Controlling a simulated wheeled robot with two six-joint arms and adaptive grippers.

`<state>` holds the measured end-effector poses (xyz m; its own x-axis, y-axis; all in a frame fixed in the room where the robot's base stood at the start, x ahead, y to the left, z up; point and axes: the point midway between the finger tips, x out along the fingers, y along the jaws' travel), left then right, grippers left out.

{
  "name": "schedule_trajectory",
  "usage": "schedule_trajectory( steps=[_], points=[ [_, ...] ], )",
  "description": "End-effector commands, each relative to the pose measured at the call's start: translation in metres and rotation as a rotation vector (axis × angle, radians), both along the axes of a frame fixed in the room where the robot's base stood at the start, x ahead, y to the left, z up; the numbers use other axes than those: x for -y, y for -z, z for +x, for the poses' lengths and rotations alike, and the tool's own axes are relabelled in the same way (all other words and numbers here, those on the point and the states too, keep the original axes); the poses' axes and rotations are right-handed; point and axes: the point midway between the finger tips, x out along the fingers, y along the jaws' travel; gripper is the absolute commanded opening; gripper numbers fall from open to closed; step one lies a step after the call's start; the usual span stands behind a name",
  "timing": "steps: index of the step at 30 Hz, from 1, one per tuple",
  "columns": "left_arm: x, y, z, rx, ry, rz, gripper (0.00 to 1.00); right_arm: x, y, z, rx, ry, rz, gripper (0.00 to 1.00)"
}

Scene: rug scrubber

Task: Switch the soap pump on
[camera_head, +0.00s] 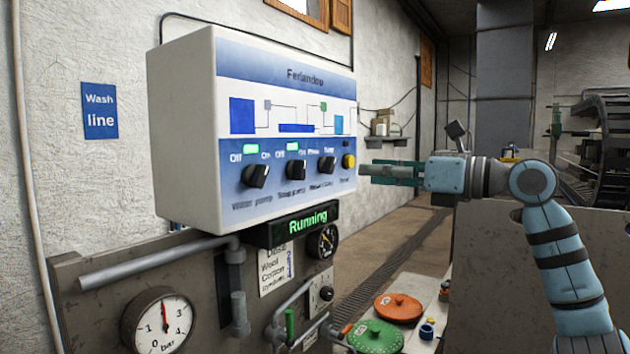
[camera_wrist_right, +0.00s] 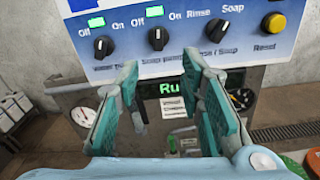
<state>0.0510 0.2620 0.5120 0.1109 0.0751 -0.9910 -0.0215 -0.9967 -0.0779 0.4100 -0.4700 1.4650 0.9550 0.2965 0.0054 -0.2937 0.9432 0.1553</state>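The soap pump knob (camera_head: 296,169) is a black rotary switch, second from the left on the white control box (camera_head: 185,130), between Off and On marks. A lit green lamp (camera_head: 292,147) is above it. The knob also shows in the right wrist view (camera_wrist_right: 157,39), with its lamp (camera_wrist_right: 154,11) lit. I cannot read its pointer surely. The display (camera_head: 307,221) reads "Running". My right gripper (camera_head: 366,172) is to the right of the box, near the yellow Reset button. Its fingers (camera_wrist_right: 160,72) are apart and empty in the wrist view. My left gripper is not in view.
The water pump knob (camera_head: 256,175) with a lit green lamp is left of it; the rinse/soap knob (camera_head: 327,165) and yellow Reset button (camera_head: 348,161) are right. Pipes and a pressure gauge (camera_head: 160,322) are below. Orange (camera_head: 398,307) and green (camera_head: 376,336) lids are lower right.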

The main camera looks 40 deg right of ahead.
Motion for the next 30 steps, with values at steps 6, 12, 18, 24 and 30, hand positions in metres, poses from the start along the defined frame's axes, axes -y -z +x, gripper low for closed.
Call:
schedule_trajectory(
  steps=[6,12,18,24,30],
  points=[
    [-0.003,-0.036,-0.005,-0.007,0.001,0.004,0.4,-0.012,-0.014,0.042,0.004,0.0,-0.002,0.35],
    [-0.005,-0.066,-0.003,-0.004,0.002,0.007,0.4,-0.028,-0.015,0.099,0.005,0.003,0.003,0.35],
    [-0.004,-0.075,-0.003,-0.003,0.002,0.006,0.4,-0.036,-0.011,0.129,0.004,0.008,-0.001,0.35],
    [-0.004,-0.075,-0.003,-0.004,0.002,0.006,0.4,-0.038,-0.008,0.135,0.004,0.009,-0.003,0.35],
    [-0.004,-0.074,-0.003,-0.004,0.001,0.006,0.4,-0.038,-0.008,0.134,0.004,0.01,-0.003,0.25]
  ],
)
